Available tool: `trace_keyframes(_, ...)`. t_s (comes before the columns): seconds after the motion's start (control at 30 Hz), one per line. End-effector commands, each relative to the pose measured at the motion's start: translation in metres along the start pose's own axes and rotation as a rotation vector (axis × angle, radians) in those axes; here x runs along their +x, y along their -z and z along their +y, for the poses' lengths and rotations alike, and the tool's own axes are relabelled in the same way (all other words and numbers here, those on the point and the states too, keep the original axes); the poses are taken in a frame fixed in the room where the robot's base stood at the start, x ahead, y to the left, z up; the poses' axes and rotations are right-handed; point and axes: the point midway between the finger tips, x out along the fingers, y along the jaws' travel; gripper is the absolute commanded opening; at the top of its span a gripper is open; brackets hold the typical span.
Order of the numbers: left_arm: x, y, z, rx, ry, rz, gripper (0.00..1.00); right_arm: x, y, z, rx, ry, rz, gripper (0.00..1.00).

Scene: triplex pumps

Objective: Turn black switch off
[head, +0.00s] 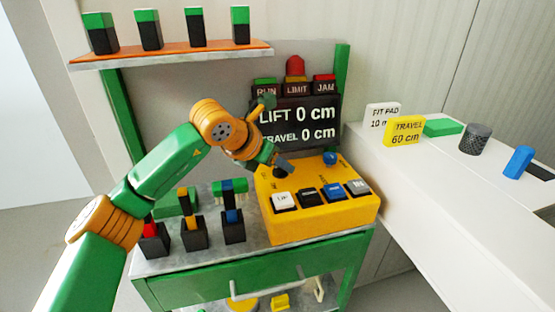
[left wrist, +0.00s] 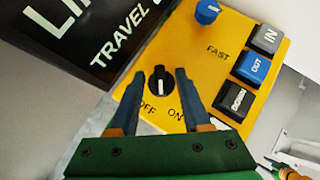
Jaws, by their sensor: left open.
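The black switch (left wrist: 160,82) is a round knob with a white pointer mark on the yellow control box (head: 320,222), with OFF and ON printed beside it. I cannot tell clearly which word the pointer faces. In the left wrist view my left gripper (left wrist: 160,76) is open, with one blue-grey finger on each side of the knob and gaps between. In the head view my left gripper (head: 272,163) reaches down to the box's back left corner and partly hides the knob. My right gripper is not in view.
The box also carries a blue knob (head: 330,158) and a row of push buttons, including a white one (head: 283,202). A display (head: 296,123) stands behind the box. Several small black holders, one a blue-topped one (head: 233,228), stand to its left. A white counter (head: 440,190) is right.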

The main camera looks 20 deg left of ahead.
Motion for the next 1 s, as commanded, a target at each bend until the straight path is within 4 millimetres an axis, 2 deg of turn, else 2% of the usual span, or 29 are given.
trace_keyframes(0.13,0.000,0.000,0.000,0.000,0.000,0.000,0.47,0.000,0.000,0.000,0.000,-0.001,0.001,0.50)
trace_keyframes(0.17,0.000,0.000,0.000,0.000,0.000,0.000,0.42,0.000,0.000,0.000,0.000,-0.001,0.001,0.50)
trace_keyframes(0.3,0.000,0.000,0.000,0.000,0.000,0.000,0.04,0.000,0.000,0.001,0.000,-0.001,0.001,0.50)
trace_keyframes(0.33,0.000,0.000,0.000,0.000,0.001,0.000,0.00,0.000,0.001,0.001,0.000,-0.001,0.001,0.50)
trace_keyframes(0.67,-0.001,-0.001,0.000,0.010,0.014,0.000,0.00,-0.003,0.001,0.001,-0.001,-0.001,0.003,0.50)
trace_keyframes(1.0,-0.004,-0.004,0.003,0.144,0.151,0.002,0.00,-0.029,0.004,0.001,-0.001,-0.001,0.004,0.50)
